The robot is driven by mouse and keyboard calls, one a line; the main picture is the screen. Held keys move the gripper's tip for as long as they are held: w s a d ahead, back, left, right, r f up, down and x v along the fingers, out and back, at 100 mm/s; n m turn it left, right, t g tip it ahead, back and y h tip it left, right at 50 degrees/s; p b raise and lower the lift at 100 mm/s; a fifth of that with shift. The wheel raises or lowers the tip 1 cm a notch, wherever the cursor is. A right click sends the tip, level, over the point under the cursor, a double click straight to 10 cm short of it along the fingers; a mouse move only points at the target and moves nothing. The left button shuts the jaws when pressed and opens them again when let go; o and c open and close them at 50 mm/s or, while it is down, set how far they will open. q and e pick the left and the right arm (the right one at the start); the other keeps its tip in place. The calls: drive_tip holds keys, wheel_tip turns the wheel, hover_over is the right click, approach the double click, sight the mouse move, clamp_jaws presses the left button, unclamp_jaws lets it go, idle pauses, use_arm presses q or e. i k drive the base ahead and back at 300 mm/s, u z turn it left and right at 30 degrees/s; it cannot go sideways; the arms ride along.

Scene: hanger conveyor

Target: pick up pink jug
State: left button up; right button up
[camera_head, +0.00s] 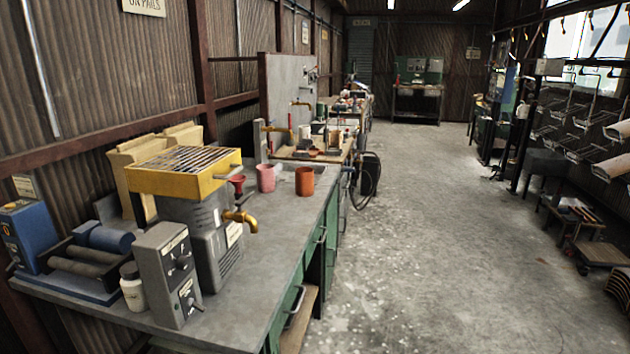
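A pink jug (266,178) stands upright on the grey workbench (283,238), towards its far end. An orange-red cup (305,181) stands just to its right, with a small gap between them. A small red funnel-like piece (237,184) is to its left, by the grey machine with the brass tap. Neither of my grippers shows in the head view.
A grey machine (215,235) with a yellow grated top (186,172) and a brass tap (240,217) stands left of the jug. A grey control box (168,272) and a white bottle (132,287) are nearer. The concrete floor (430,240) right of the bench is open.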

sight(266, 180)
drive_tip(key=z, duration=0.5)
drive_tip(key=i, duration=3.95)
drive_tip(key=u, duration=3.3)
